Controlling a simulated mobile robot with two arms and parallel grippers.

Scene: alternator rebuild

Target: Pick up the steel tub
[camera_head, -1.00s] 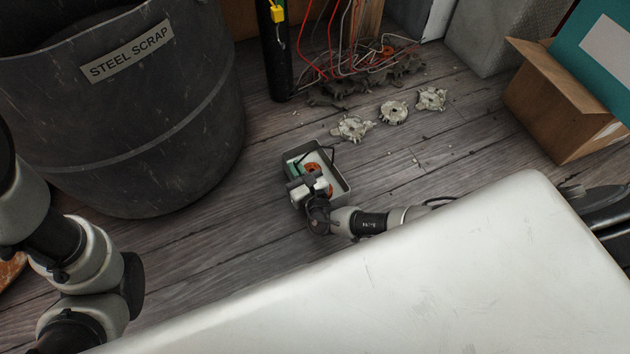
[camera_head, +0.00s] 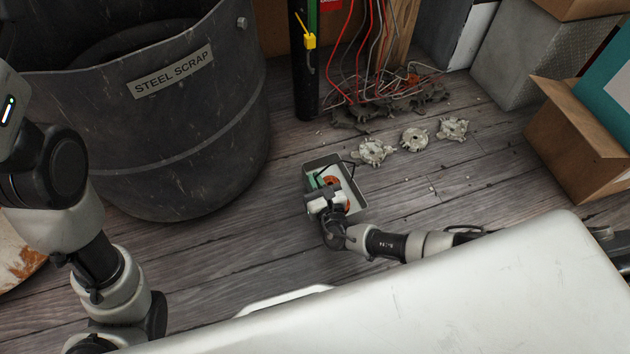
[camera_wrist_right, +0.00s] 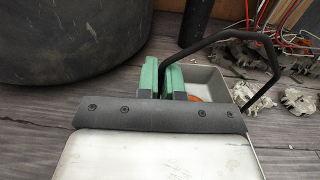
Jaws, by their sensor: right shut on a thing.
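The steel tub (camera_head: 357,192) is a small grey open box with a black handle, near the middle of the head view. Orange-red parts show inside it. My right gripper (camera_head: 322,186) is at its left side, shut on the tub. The gripped spot is partly hidden. The picture does not clearly show whether the tub touches the floor. My left gripper is not in view.
A large dark steel scrap bin (camera_head: 185,130) stands left of the tub. Several pale castings (camera_head: 414,139) lie on the floor beyond it, near red and grey wires (camera_head: 385,70). A cardboard box (camera_head: 575,145) is at the right. Bare plank floor lies around the tub.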

